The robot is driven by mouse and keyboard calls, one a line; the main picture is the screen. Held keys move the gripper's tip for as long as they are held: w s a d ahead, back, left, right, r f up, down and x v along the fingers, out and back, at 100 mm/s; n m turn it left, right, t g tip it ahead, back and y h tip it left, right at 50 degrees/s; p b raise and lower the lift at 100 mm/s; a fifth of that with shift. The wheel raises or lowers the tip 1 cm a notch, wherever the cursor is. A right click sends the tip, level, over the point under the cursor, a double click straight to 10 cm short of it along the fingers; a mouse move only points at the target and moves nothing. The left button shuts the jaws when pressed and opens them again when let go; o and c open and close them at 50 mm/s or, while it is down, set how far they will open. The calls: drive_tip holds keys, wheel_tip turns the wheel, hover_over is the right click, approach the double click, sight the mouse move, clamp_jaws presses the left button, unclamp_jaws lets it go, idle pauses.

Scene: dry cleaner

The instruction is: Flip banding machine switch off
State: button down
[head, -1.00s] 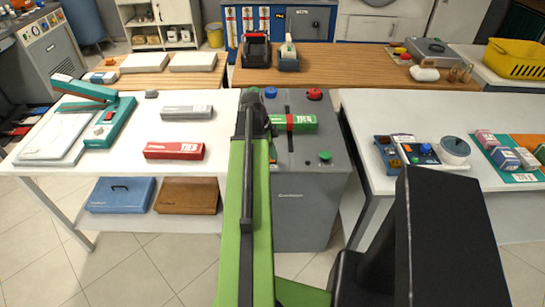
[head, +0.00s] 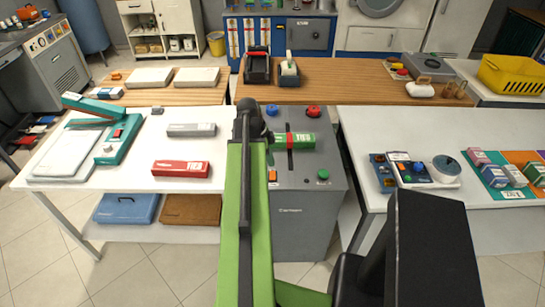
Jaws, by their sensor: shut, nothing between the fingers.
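The banding machine (head: 305,225) is a grey floor-standing cabinet in the middle of the head view. Its top carries a blue knob (head: 271,110), a red knob (head: 314,111), a green button (head: 323,175) and a small orange switch (head: 272,174) near the front left. I cannot tell the switch's position. My gripper (head: 249,112) is dark, shut and empty, above the machine's left edge, up and left of the orange switch. My green arm hides part of the machine's left side.
A white table (head: 130,175) on the left holds a teal sealer (head: 122,140), a red box (head: 181,169) and a grey box (head: 191,130). A white table (head: 400,120) on the right holds a small device (head: 415,172). A wooden counter (head: 355,85) stands behind.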

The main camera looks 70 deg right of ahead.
drive_tip(key=r, duration=0.1)
drive_tip(key=a+r+p, duration=0.1)
drive_tip(key=w+r+p, duration=0.1)
drive_tip(key=r, duration=0.1)
drive_tip(key=shift+a+r, duration=0.1)
drive_tip(key=shift+a, duration=0.25)
